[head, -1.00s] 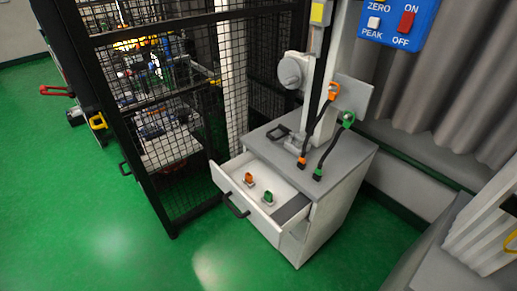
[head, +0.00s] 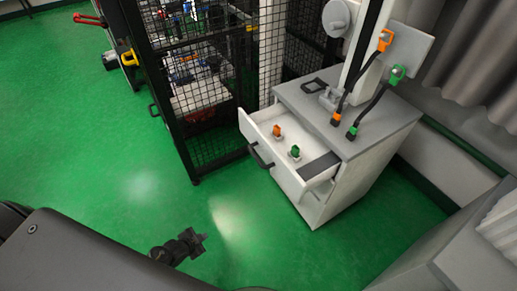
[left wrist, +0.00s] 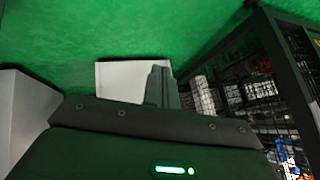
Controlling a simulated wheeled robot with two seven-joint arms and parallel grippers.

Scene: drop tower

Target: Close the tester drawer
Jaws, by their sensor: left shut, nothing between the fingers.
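The tester drawer (head: 284,178) is white and stands pulled out from the grey-topped cabinet (head: 350,122). Its front carries a dark bar handle (head: 260,156). Inside lie an orange piece (head: 277,131) and a green piece (head: 294,152). My left gripper (head: 203,239) is shut and empty, over the green floor in front of and left of the drawer, well apart from it. Its closed fingers also show in the left wrist view (left wrist: 160,87), beside a pale panel (left wrist: 120,82) whose identity I cannot tell. My right gripper is not in view.
A black mesh cage (head: 205,90) stands left of the cabinet, close to the drawer. Orange-tipped and green-tipped cables (head: 362,85) rise from the cabinet top. A grey unit (head: 450,245) stands at the lower right. The floor (head: 110,160) before the drawer is open.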

